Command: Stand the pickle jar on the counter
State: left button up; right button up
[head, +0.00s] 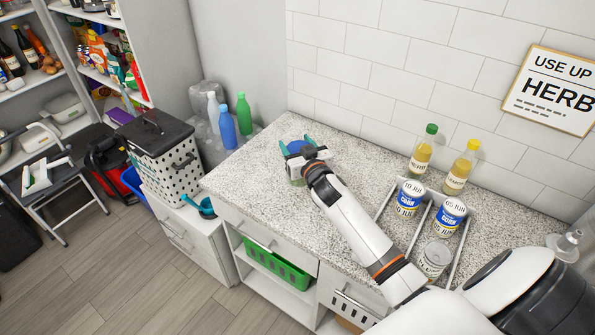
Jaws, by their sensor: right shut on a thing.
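The pickle jar (295,172) has a blue lid and a clear body with greenish contents. It is upright at the left part of the speckled counter (262,185), close to the back wall. My right gripper (303,152) is shut on the jar near its top, with teal fingertips on either side of the lid. The gripper and wrist hide part of the jar. I cannot tell whether its base touches the counter. My left gripper is not in view.
To the right are blue-labelled cans (409,198), another can (434,260) and a rack with metal rails (418,229). A green-capped bottle (421,155) and a yellow-capped bottle (461,168) stand by the wall. The counter's left end is clear.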

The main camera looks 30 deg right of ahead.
notch_tip(320, 180, down, 2)
jog(key=shift+f, duration=2)
jog(key=o, duration=1.6)
jog(key=shift+f, duration=0.15)
jog(key=shift+o, duration=0.3)
